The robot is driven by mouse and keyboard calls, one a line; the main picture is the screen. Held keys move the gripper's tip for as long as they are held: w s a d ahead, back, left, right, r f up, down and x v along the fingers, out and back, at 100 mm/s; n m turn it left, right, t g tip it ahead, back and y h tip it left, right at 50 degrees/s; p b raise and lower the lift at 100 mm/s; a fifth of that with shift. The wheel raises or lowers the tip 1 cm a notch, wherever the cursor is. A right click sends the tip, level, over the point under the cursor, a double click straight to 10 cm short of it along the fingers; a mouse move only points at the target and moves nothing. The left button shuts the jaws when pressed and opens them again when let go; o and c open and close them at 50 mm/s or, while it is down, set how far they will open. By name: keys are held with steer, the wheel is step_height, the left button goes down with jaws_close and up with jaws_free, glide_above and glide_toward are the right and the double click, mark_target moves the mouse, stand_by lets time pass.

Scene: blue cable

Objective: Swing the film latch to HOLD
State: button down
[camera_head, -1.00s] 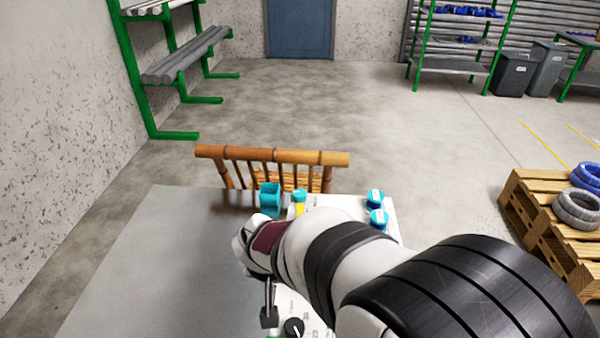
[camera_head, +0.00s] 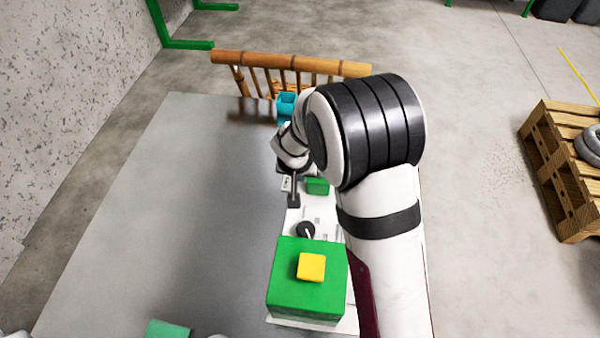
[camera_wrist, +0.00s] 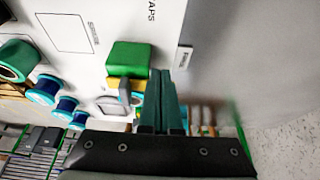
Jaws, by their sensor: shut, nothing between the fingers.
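My gripper (camera_wrist: 162,76) is shut and empty. In the wrist view its thin fingers lie right beside a green block (camera_wrist: 130,58) over the white panel (camera_wrist: 90,12); I cannot tell if they touch. This block, which may be the film latch's handle, has a grey piece (camera_wrist: 122,92) next to it. In the head view the green block (camera_head: 317,186) is just right of my gripper (camera_head: 293,200). A small printed label (camera_wrist: 185,57) sits at the panel edge; its word is too small to read. My arm hides part of the panel.
A large green block with a yellow top (camera_head: 311,267) and a black dial (camera_head: 306,230) stand nearer on the panel.

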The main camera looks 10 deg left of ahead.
steer(key=shift+w+a+m+h, duration=0.3)
steer(key=shift+w+m, duration=0.1)
steer(key=shift+m, duration=0.5)
steer(key=m, duration=0.1)
steer(key=w+m+h, duration=0.1)
steer(key=m, duration=0.1)
steer(key=shift+w+a, duration=0.25)
steer(key=w+m, duration=0.1)
steer(key=m, duration=0.1)
steer(key=w+m+g+h, duration=0.1)
steer(key=m, duration=0.1)
steer(key=shift+w+m+h, duration=0.15)
steer(key=shift+m+h, duration=0.15)
steer(key=shift+m, duration=0.1)
steer(key=w+m+g, duration=0.1)
steer(key=m, duration=0.1)
steer(key=w+m+h, duration=0.1)
steer(key=m, duration=0.1)
steer(key=shift+d+g, duration=0.35)
steer(key=shift+g, duration=0.05)
steer(key=shift+w+d, duration=0.7)
steer(key=shift+w, duration=0.05)
steer(key=shift+r, duration=0.1)
steer(key=v, duration=1.5)
steer(key=shift+r, duration=0.35)
